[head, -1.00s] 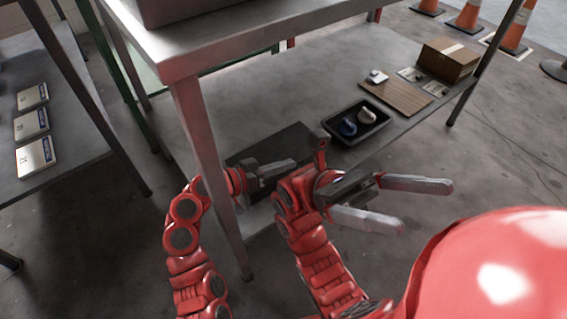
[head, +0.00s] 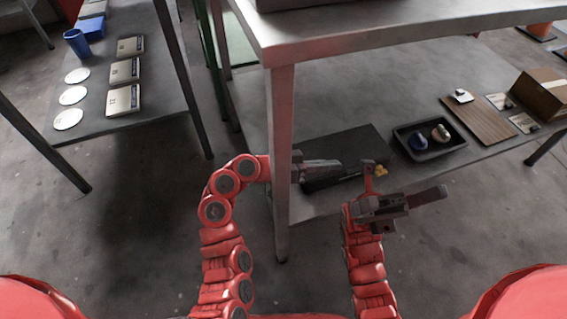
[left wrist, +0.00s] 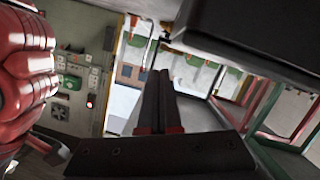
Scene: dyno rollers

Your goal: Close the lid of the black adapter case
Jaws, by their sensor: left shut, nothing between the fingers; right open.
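The black adapter case (head: 352,146) is on the lower shelf, behind the table's front leg. Its dark flat panel shows, with a small yellow item (head: 381,170) at its right front edge. I cannot tell the lid's exact angle. My left gripper (head: 338,164) reaches past the leg and lies in front of the case panel; contact is unclear. Its fingers are shut and empty, also seen in the left wrist view (left wrist: 158,80). A large black slab (left wrist: 250,45) fills that view's upper right, perhaps the case. My right gripper (head: 440,194) is open and empty, right of the case.
The table leg (head: 281,160) stands close beside my left arm. Right of the case on the shelf (head: 330,95) are a black tray (head: 430,153) with small items, a brown board (head: 478,120) and a cardboard box (head: 541,93). The upper tabletop (head: 400,30) overhangs the shelf.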

